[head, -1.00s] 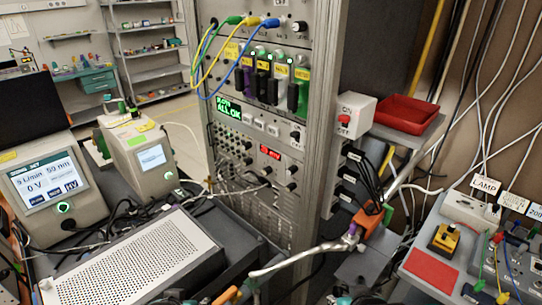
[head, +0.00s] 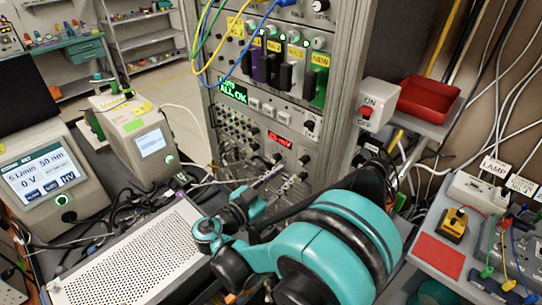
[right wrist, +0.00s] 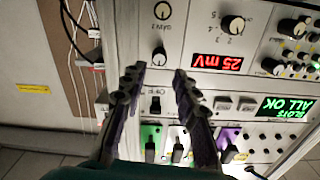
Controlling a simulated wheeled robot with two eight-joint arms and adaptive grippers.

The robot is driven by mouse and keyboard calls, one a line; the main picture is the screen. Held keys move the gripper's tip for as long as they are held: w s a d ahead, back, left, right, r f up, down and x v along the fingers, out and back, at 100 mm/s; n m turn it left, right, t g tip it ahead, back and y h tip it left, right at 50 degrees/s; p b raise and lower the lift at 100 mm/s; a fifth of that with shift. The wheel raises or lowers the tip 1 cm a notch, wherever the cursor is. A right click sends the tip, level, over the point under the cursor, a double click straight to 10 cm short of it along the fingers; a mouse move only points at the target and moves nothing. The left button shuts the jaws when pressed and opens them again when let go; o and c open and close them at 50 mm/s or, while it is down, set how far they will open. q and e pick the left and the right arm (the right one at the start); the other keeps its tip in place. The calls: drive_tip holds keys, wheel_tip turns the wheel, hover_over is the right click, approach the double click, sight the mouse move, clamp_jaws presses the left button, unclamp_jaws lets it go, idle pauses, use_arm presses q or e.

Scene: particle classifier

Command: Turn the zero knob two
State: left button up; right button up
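The instrument rack stands in the middle of the head view, with small black knobs beside its red display (head: 279,140). In the right wrist view, which is upside down, the red display (right wrist: 217,62) reads 25 mV. One knob (right wrist: 159,57) shows between the fingertips, another (right wrist: 163,10) is above it, and a third (right wrist: 232,24) is by the display. I cannot tell which is zero knob two. My right gripper (head: 279,181) is in front of the lower rack; in the wrist view its fingers (right wrist: 157,72) are apart with nothing between them. My left gripper is not in view.
Colored cables hang over the rack's upper slots. A white ON/OFF box (head: 379,103) and red tray (head: 428,98) stand right of the rack. A perforated grey box (head: 135,255) lies at front left. A yellow switch (head: 453,224) sits on the right bench.

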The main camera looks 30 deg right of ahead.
sight(301, 163)
drive_tip(key=b+x, duration=0.1)
drive_tip(key=x, duration=0.6)
drive_tip(key=shift+w+d, duration=0.1)
drive_tip(key=shift+d, duration=0.3)
clamp_jaws()
